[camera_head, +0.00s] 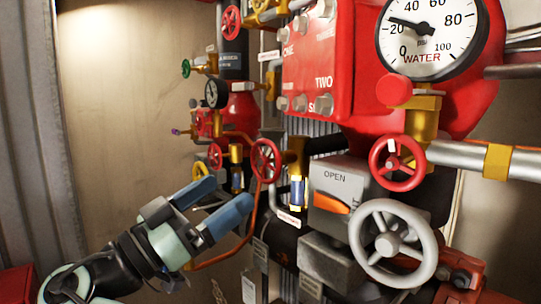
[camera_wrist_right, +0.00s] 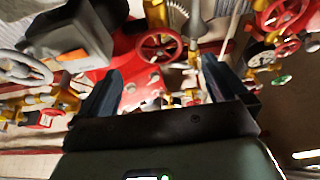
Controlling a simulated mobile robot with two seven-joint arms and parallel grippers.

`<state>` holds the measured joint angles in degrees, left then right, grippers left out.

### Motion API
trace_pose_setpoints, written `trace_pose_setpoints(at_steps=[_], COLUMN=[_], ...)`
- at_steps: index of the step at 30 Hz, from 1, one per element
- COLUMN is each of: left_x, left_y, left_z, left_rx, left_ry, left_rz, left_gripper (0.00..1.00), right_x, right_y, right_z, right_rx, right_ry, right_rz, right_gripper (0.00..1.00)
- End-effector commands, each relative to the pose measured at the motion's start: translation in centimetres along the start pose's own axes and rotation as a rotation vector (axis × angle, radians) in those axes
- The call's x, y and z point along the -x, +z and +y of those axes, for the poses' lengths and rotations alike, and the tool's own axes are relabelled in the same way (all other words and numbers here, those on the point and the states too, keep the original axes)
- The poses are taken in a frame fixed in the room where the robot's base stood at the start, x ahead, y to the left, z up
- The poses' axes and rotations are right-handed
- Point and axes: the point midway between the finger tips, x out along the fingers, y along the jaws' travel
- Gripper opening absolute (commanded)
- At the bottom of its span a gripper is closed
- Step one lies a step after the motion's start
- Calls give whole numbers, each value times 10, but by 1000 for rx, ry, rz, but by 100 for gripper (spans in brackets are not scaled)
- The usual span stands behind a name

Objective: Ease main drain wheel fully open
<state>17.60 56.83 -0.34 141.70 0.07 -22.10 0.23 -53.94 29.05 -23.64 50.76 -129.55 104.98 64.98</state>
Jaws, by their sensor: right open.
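I cannot read a label naming the main drain wheel. A red handwheel (camera_head: 266,160) stands at mid-picture in the head view, upright on its valve. My right gripper (camera_head: 230,195) is just left of and below it, with blue fingers spread and nothing between them. In the right wrist view a red handwheel (camera_wrist_right: 158,47) lies ahead, between the fingertips of the right gripper (camera_wrist_right: 161,70) and apart from them; it seems to be the same wheel. Its rim looks free. My left gripper is in neither view.
A larger grey handwheel (camera_head: 392,243), a red handwheel (camera_head: 397,163) and a grey box marked OPEN (camera_head: 338,180) stand right of the gripper. The WATER gauge (camera_head: 428,35) reads about 20. Thin orange pipe (camera_head: 240,245) runs below the fingers. Bare wall (camera_head: 120,110) is left.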

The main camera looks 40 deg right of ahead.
Motion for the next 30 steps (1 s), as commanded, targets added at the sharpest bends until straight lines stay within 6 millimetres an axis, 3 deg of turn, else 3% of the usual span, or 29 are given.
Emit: trace_pose_setpoints(at_steps=[9,15,21,30], left_x=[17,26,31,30], left_y=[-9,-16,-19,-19], left_z=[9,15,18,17], left_rx=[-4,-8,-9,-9], left_ry=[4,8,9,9], left_rz=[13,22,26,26], left_gripper=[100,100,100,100], right_x=[-69,-102,-117,-118], right_y=[-2,-2,0,0], right_z=[0,0,-1,-1], right_rx=[2,2,3,3], right_ry=[2,0,-2,-3], right_rz=[-1,-1,0,0], right_gripper=[100,100,100,100])
